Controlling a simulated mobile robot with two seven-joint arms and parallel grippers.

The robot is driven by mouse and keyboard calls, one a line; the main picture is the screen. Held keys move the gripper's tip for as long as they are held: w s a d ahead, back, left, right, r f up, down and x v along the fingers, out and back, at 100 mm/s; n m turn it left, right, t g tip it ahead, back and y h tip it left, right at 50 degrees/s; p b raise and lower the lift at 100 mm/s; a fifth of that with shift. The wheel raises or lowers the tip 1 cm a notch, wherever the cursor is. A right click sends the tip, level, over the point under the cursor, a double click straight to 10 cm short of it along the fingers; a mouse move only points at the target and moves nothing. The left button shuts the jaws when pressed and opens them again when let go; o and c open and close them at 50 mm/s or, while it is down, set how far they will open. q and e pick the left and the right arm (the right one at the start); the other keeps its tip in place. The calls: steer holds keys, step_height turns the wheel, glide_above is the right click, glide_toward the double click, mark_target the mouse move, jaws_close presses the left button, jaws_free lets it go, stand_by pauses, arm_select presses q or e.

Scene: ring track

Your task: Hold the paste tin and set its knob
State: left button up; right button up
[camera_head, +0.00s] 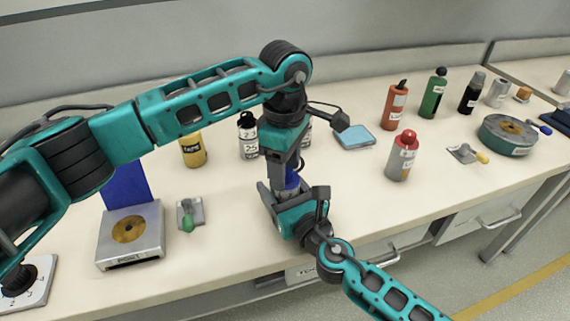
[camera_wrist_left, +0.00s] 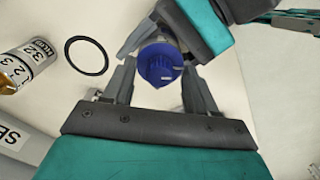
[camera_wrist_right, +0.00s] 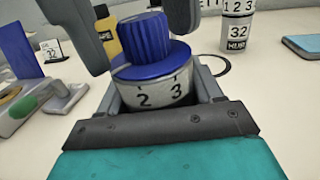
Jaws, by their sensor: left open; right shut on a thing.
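The paste tin (camera_wrist_right: 158,92) is a pale cylinder with a number scale, where 2 and 3 show, and a ribbed blue knob (camera_wrist_right: 148,40) on top. My right gripper (camera_head: 284,203) is shut on the tin's body and holds it upright. My left gripper (camera_head: 287,178) points down over it from above. In the left wrist view the left fingers (camera_wrist_left: 158,85) stand open on either side of the blue knob (camera_wrist_left: 160,65). Whether they touch it I cannot tell. In the head view the tin is mostly hidden by the grippers; only some blue shows.
A grey block with a brass disc (camera_head: 145,247) and a green-handled lever (camera_head: 189,215) are left. A red-capped bottle (camera_head: 400,160) and blue pad (camera_head: 353,136) are right. A black ring (camera_wrist_left: 87,55) lies nearby.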

arm_select(q)
steer(key=shift+c, duration=0.5)
jaws_close()
steer(key=shift+n, duration=0.3)
steer(key=n, duration=0.3)
steer(key=shift+n, duration=0.4)
steer(key=n, duration=0.3)
steer(key=shift+n, duration=0.3)
steer(key=n, duration=0.4)
steer(key=shift+n, duration=1.9)
